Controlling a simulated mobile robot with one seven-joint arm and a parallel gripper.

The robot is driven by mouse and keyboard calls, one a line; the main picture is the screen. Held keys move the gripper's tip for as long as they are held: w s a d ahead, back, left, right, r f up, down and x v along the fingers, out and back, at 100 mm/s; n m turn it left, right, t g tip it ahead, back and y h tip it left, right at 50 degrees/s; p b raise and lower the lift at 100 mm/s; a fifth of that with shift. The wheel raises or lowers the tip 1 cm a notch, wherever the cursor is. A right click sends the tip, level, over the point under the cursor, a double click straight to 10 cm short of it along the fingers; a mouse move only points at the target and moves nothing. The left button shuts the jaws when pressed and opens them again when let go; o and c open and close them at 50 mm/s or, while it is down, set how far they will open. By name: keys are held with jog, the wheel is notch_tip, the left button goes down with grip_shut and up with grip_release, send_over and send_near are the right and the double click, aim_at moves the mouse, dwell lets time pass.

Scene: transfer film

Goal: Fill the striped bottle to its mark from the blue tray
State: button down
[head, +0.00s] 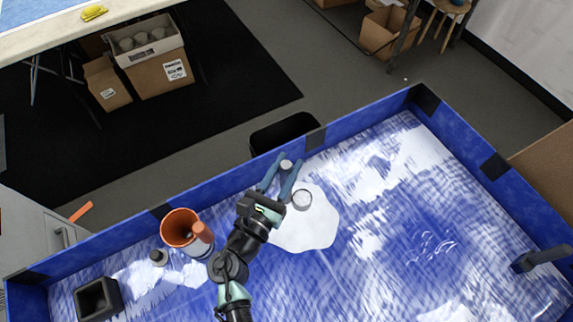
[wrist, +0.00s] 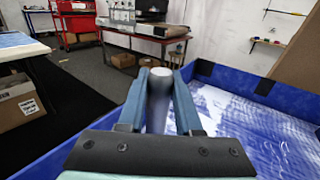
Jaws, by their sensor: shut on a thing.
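My gripper (head: 283,177) is shut on a pale grey cylinder (wrist: 160,88) with a whitish round top, which stands upright between the two blue fingers in the wrist view. In the head view its top (head: 286,164) shows between the fingertips, near the far wall. The large blue-walled tray (head: 360,123) has a streaked blue and white floor. A round glass-like ring or vessel (head: 302,199) stands on a white patch, right of my gripper. An orange open container (head: 178,222) stands left of my arm. An orange-topped piece beside it overlaps a pale banded body; I cannot tell whether this is the striped bottle.
A small grey-topped piece (head: 158,257) and a black square box (head: 98,298) stand at the left. A dark handle-like piece (head: 541,258) is at the right wall. A black bin (head: 281,134) stands outside the far wall. The tray's middle right is clear of objects.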

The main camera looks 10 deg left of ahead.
jog(key=shift+r+p, duration=4.2)
jog(key=shift+r, duration=0.6)
